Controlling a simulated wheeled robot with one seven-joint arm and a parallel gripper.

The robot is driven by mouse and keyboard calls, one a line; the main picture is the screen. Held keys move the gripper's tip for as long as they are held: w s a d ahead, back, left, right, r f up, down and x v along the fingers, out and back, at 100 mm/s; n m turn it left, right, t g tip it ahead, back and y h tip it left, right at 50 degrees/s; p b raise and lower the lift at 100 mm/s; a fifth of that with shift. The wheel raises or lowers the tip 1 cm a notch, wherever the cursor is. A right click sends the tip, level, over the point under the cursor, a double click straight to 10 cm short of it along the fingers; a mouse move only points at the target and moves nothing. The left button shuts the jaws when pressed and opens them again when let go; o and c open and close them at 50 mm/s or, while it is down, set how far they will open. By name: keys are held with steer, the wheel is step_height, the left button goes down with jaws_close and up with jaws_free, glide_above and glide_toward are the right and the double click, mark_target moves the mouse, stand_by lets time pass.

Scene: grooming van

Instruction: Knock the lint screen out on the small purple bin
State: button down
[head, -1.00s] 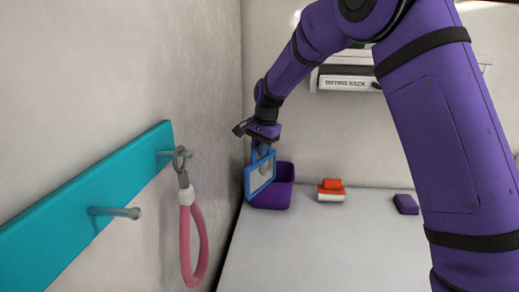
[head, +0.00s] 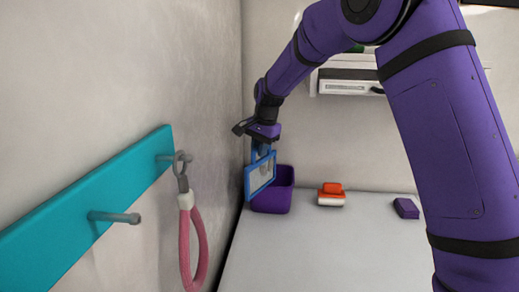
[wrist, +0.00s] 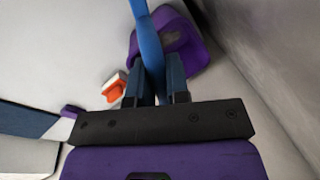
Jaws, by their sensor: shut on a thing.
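The lint screen (head: 261,177) has a blue frame around a pale panel. It hangs upright below my gripper (head: 262,146), which is shut on its top handle. In the wrist view the fingers (wrist: 154,86) hold the blue screen (wrist: 150,42) nearly edge-on. The small purple bin (head: 284,190) stands on the counter in the back left corner. The screen is in front of its left part in the head view; I cannot tell whether they touch. In the wrist view the bin (wrist: 197,52) shows beyond the screen, with a greyish patch in its opening.
An orange and white brush-like item (head: 331,194) and a purple block (head: 406,208) lie on the counter (head: 320,245) to the right. A teal rail (head: 95,205) with pegs and a pink loop (head: 193,245) is on the left wall. A rack (head: 347,82) hangs behind.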

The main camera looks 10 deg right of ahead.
steer(key=shift+f, duration=0.75)
stand_by(1.2)
steer(key=shift+r, duration=0.1)
